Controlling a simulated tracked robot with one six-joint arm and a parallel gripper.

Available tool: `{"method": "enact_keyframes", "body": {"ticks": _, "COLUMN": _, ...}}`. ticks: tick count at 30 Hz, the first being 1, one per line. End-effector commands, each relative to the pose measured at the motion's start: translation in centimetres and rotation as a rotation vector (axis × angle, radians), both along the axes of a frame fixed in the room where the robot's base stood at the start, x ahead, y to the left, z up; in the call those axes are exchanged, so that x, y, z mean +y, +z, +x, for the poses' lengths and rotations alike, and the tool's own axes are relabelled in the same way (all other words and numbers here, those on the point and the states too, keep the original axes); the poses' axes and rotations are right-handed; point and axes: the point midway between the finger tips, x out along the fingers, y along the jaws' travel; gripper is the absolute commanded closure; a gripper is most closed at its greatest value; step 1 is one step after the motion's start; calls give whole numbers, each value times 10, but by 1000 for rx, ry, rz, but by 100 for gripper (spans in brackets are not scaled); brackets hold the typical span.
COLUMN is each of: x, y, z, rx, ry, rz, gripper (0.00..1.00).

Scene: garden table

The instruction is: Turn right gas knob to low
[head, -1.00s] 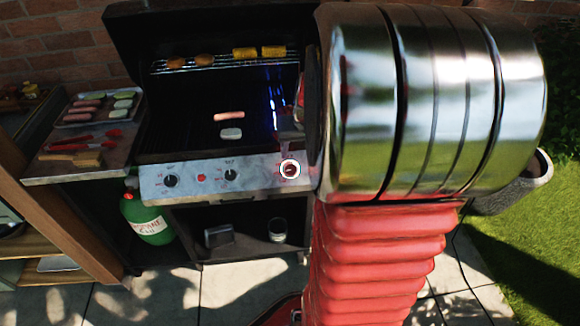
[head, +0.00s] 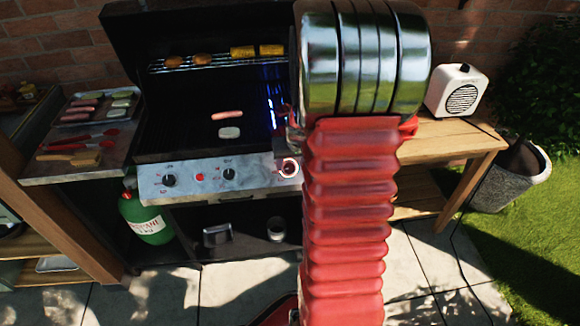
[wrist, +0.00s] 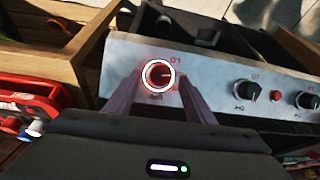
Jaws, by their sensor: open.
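The right gas knob (head: 289,168) is at the right end of the grill's front panel (head: 215,180), partly beside my arm in the head view. In the wrist view, the knob (wrist: 158,75) is dark red inside a bright white ring, with small lettering above and below it; its exact setting is hard to read. My gripper (wrist: 162,78) is open. Its two fingers reach up to either side of the knob in the wrist view; I cannot tell whether they touch it.
Two other knobs (head: 169,180) (head: 229,174) and a red button (head: 201,177) sit on the panel. Blue flames (head: 272,105) show at the grill's right side. A wooden side table (head: 455,140) with a white speaker (head: 461,91) stands at right. A green propane bottle (head: 144,218) is below left.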

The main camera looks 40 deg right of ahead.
Motion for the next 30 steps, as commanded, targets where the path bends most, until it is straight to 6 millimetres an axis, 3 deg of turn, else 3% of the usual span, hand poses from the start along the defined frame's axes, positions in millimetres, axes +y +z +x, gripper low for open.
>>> {"method": "enact_keyframes", "body": {"ticks": 9, "x": -4, "y": -25, "z": 9, "rx": 1, "ry": 1, "rz": 0, "gripper": 51}}
{"method": "enact_keyframes", "body": {"ticks": 20, "x": -5, "y": -27, "z": 10, "rx": 0, "ry": 2, "rz": -1, "gripper": 51}}
{"method": "enact_keyframes", "body": {"ticks": 30, "x": -4, "y": -27, "z": 10, "rx": 0, "ry": 2, "rz": -1, "gripper": 75}}
